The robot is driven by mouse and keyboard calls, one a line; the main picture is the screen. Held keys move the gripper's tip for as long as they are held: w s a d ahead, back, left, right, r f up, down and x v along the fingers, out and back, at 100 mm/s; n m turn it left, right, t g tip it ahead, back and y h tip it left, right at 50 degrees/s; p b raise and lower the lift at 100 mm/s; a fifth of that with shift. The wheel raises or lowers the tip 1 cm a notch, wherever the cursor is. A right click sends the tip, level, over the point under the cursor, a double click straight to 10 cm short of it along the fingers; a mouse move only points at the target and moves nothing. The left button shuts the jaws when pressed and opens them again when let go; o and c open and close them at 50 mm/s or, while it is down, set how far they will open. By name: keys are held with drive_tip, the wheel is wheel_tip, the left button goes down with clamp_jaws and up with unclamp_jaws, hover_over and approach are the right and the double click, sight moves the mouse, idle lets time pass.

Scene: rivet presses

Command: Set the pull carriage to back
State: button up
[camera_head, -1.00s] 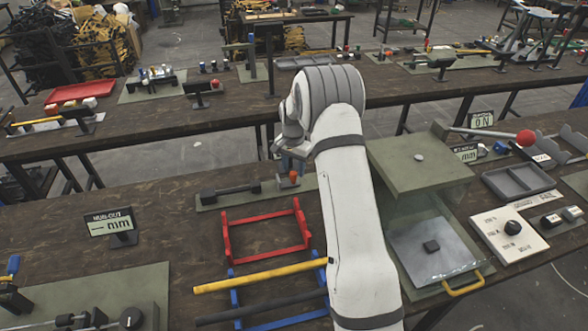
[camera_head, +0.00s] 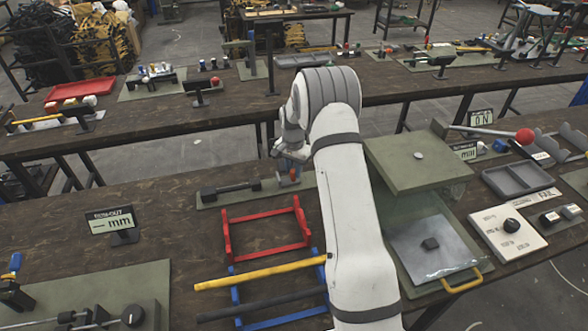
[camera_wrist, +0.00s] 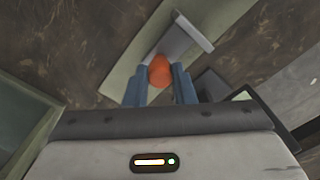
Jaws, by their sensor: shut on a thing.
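The pull carriage appears as a black rail (camera_head: 230,190) on a narrow green base plate (camera_head: 210,203), with an orange knob (camera_head: 294,174) at its right end. In the wrist view the orange knob (camera_wrist: 160,71) sits between the two blue fingers of my gripper (camera_wrist: 160,84), near their tips. My gripper (camera_head: 293,165) is shut on the knob, and my arm comes in from the right. A pale bracket (camera_wrist: 190,40) stands just beyond the knob in the wrist view. My wrist and arm hide part of the plate's right end.
A red frame (camera_head: 265,230), a yellow bar (camera_head: 260,272) and a blue frame (camera_head: 280,322) lie in front of the rail. A display stand (camera_head: 112,222) is at left. A green press with a lidded top (camera_head: 415,163) is right of my arm. Bare tabletop lies left of the rail.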

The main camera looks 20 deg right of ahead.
sight(277, 176)
drive_tip(key=shift+a, duration=0.1)
clamp_jaws()
drive_tip(key=a+b, duration=0.2)
drive_tip(key=a, duration=0.3)
drive_tip(key=shift+f+b, duration=0.15)
drive_tip(key=shift+b, duration=0.2)
drive_tip(key=shift+a, duration=0.3)
drive_tip(key=shift+d, duration=0.1)
drive_tip(key=o, duration=0.8)
unclamp_jaws()
drive_tip(key=shift+a, duration=0.2)
drive_tip(key=shift+o, duration=0.8)
drive_tip(key=shift+d, duration=0.15)
drive_tip(key=shift+r, duration=0.2)
wheel_tip(277, 176, up, 8)
drive_tip(key=b, duration=0.1)
drive_tip(key=shift+f, duration=0.15)
